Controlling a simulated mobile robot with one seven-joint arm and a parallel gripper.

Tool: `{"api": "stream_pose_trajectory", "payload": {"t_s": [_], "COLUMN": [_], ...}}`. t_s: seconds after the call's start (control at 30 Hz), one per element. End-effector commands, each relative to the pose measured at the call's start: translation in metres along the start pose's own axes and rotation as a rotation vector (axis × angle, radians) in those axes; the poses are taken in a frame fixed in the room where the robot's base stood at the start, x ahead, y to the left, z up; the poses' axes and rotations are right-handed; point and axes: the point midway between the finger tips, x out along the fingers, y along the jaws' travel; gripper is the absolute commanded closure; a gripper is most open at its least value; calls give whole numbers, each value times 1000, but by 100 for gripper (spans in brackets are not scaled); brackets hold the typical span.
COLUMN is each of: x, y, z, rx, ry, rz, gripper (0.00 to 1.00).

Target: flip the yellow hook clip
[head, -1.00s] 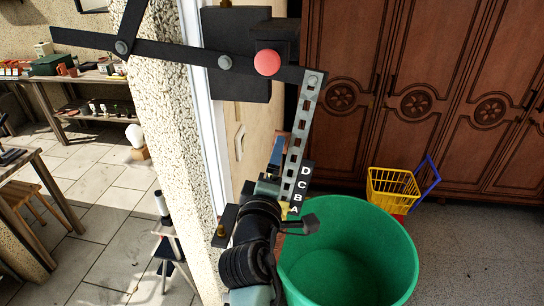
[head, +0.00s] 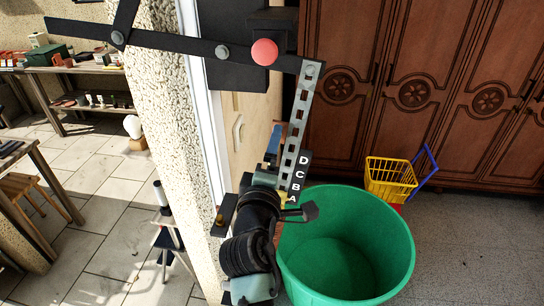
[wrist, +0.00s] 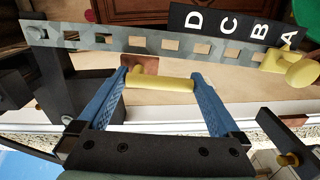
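The yellow hook clip, a yellow piece with a round knob (wrist: 290,64), is at the A end of a slotted metal strip (wrist: 150,42) in the wrist view. In the head view the clip (head: 283,196) is a small yellow patch, mostly hidden by my arm. My gripper (wrist: 161,76) has its blue fingers wide apart beside the middle of the strip, left of the clip. A yellow lever handle (wrist: 162,83) shows between the fingers, seemingly beyond them on the pale door. I see nothing pinched. In the head view my gripper (head: 273,145) is left of the strip.
The strip carries a black D-C-B-A label (head: 299,178) and hangs from a black bar (head: 170,44) with a red knob (head: 264,52). A green tub (head: 395,240) stands close right of my arm. A yellow basket (head: 390,178) stands beyond it. Dark wooden cabinets stand behind.

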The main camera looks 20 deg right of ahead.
Motion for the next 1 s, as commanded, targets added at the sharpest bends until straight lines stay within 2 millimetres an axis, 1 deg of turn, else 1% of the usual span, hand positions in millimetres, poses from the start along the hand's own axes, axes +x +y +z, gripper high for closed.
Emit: {"api": "stream_pose_trajectory", "payload": {"t_s": [0.17,0.27,0.6,0.8,1.0], "x": [-10,-24,-87,-116,-129], "y": [-2,-3,-5,-3,-1], "z": [0,-1,0,0,0], "rx": [2,3,1,-1,-1], "ry": [1,3,3,2,1], "rz": [0,0,-1,0,-1], "gripper": [0,0,0,0,0]}}
